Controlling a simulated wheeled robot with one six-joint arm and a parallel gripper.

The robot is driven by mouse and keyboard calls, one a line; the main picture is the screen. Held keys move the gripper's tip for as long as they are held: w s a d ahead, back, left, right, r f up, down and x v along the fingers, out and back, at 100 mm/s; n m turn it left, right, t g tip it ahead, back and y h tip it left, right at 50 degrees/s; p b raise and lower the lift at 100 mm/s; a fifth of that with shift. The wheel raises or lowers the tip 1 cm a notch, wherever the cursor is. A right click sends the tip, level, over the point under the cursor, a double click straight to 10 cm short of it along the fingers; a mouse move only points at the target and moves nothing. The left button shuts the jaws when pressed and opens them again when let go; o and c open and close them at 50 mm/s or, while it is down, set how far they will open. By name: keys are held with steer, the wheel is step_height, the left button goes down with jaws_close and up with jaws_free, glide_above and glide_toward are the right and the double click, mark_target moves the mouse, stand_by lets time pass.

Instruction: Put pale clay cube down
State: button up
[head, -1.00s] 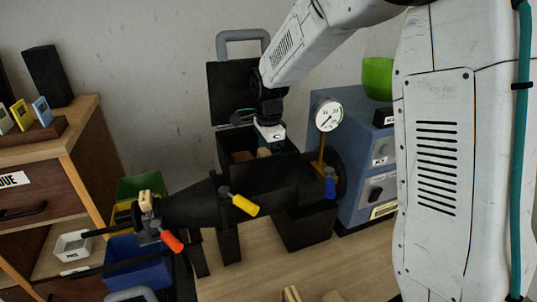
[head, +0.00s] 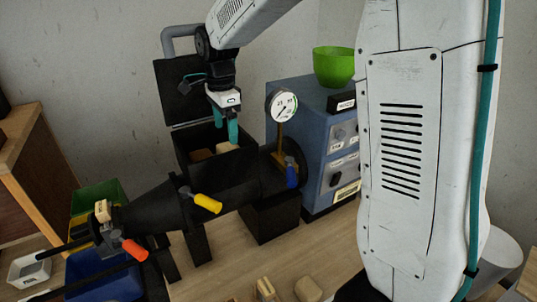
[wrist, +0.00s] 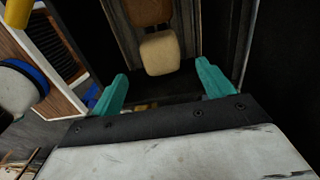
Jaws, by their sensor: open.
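A pale clay cube (head: 227,147) sits inside the open black box (head: 222,172), near its right side. In the wrist view the pale cube (wrist: 160,53) lies just beyond the fingertips, apart from both fingers. My gripper (head: 226,136) is over the box with its teal fingers pointing down. In the wrist view my gripper (wrist: 160,76) is open and empty, with a wide gap between the fingers. The cube's underside is hidden.
A browner block (head: 201,154) lies beside the pale cube in the box. The raised lid (head: 190,92) stands behind. A gauge (head: 282,105) and a blue cabinet (head: 318,150) are to the right. A black machine with coloured handles (head: 150,208) stands in front.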

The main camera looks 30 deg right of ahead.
steer(key=s+r+n, duration=0.1)
steer(key=s, duration=0.1)
steer(key=s+r+n, duration=0.1)
steer(key=s+r, duration=0.1)
steer(key=s, duration=0.1)
steer(key=s+d+r+n, duration=0.1)
steer(key=s+n, duration=0.1)
steer(key=s, duration=0.1)
steer(key=shift+s+d+r, duration=0.1)
steer(key=shift+s+r, duration=0.1)
steer(key=s+d+f+n+t, duration=0.1)
steer(key=s+d+n, duration=0.1)
steer(key=s+n, duration=1.2)
steer(key=s, duration=1)
steer(key=shift+s, duration=0.35)
